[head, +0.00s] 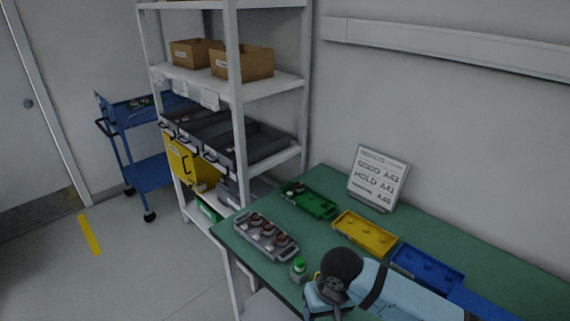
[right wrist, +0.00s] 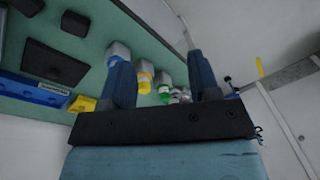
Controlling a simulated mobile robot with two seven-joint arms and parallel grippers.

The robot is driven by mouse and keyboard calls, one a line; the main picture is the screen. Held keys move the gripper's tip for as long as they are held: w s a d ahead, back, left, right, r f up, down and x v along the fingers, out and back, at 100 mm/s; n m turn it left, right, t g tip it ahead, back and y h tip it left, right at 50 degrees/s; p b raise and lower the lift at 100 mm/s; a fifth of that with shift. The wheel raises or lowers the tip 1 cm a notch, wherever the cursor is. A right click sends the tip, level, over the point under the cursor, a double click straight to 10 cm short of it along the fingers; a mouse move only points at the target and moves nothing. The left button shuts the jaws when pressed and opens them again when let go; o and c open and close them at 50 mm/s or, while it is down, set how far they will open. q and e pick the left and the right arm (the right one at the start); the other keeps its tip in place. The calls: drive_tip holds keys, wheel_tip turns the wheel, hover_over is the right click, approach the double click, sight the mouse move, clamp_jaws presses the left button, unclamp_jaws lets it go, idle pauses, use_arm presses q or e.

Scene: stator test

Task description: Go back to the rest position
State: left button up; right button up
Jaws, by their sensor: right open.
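My right gripper (right wrist: 157,62) is open in the right wrist view, its two blue fingers apart with nothing held between them. In the head view my right arm comes in from the bottom right over the green table (head: 470,238), and its fingers are hidden or too small to tell. A grey tray (head: 245,234) holding several copper-coloured stators lies to the left of my wrist. My left gripper is not in view.
A green bin (head: 322,208) with a part in it, a yellow bin (head: 378,246) and a blue bin (head: 427,266) stand along the table. A green-topped item (head: 298,268) stands near my wrist. Behind are a results sign (head: 378,178), a shelf rack (head: 235,90) and a blue cart (head: 150,172).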

drive_tip(key=s+a+f+t+y, duration=0.3)
drive_tip(key=f+t+y, duration=0.15)
drive_tip(key=f, duration=0.25)
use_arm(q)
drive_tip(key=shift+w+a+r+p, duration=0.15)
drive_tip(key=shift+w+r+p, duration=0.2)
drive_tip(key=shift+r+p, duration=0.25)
use_arm(e)
drive_tip(key=s+d+f+t+h, duration=0.1)
drive_tip(key=s+d+f+t, duration=0.2)
drive_tip(key=s+d, duration=0.2)
drive_tip(key=s+d+f+t+h, duration=0.2)
drive_tip(key=s+d, duration=0.4)
drive_tip(key=d, duration=0.3)
drive_tip(key=shift+s+d+f+t, duration=0.15)
drive_tip(key=shift+d+f+t, duration=0.15)
drive_tip(key=shift+f+t, duration=0.15)
